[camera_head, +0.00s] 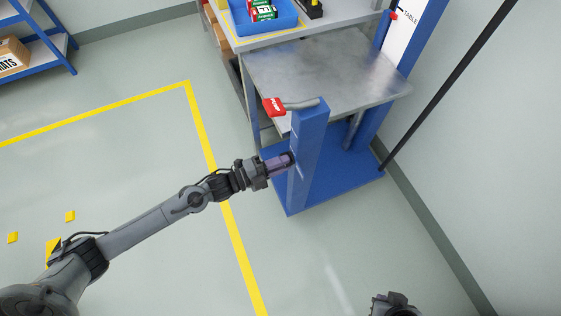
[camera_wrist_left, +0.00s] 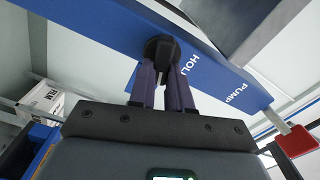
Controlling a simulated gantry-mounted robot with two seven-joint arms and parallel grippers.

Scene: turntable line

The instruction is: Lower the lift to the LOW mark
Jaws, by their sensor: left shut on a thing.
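The lift has a blue post (camera_head: 308,150), a blue base and a grey metal platform (camera_head: 325,70). My left gripper (camera_head: 290,160) is shut on a dark round knob (camera_wrist_left: 160,47) on the post's side. In the left wrist view, white lettering beside the knob begins "HOL"; the rest is hidden. A red pump handle (camera_head: 274,107) on a grey lever sticks out from the post's top. A red pointer (camera_head: 394,16) is at the upper right, near a white scale (camera_head: 402,35) marked "TABLE". The LOW mark is not visible. My right gripper's fingers are out of view.
A table (camera_head: 262,38) behind the platform carries a blue bin (camera_head: 264,22) with green-and-red packs. A black pole (camera_head: 440,90) leans at the right. Blue shelving (camera_head: 55,48) stands at the upper left. The floor left of the lift is mostly clear.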

